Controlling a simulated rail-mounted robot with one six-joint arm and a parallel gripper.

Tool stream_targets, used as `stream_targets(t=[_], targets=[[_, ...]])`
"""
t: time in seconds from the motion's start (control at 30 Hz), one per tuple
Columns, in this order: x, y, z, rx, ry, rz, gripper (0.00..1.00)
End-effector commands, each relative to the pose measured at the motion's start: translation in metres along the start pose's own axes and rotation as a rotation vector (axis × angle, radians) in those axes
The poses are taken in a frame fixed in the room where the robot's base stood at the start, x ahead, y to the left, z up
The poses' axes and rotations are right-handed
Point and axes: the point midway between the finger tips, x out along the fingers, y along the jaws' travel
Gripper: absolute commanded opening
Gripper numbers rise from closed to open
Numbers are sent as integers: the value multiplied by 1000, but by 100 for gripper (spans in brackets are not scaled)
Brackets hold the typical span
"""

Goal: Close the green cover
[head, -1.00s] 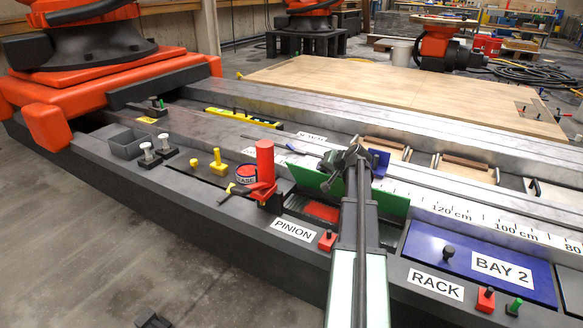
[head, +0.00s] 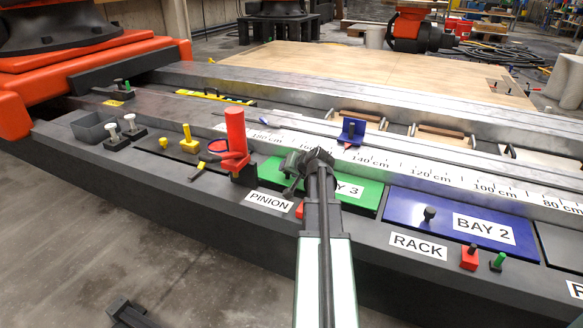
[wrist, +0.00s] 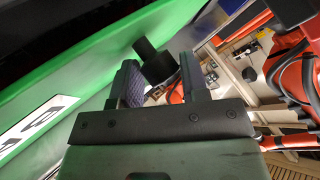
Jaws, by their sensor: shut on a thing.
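The green cover (head: 368,198) with the BAY 3 label lies down over its bay between the PINION and RACK labels in the head view. It looks flat or nearly flat; a small remaining tilt cannot be told. My gripper (head: 308,162) is over the cover and hides its left middle part. In the wrist view my gripper (wrist: 160,75) is shut on the cover's black knob (wrist: 155,62), with a finger on each side. The cover (wrist: 90,65) also fills the left of the wrist view.
A red cylinder (head: 235,130) and red clamp stand just left of the cover. A blue bracket (head: 352,130) stands behind it by the scale. A blue BAY 2 cover (head: 420,215) lies to the right. A small red block (head: 300,209) sits at the front edge.

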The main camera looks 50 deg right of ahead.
Motion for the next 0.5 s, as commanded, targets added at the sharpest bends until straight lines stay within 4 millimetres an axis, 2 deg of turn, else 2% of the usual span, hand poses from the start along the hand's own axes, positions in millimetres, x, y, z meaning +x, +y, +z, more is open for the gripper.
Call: stream_targets(t=[0.03,0.1,0.5], targets=[[1,0,8,3,-8,-3,0],[2,1,10,3,-9,-4,0],[2,0,13,3,-9,-5,0]])
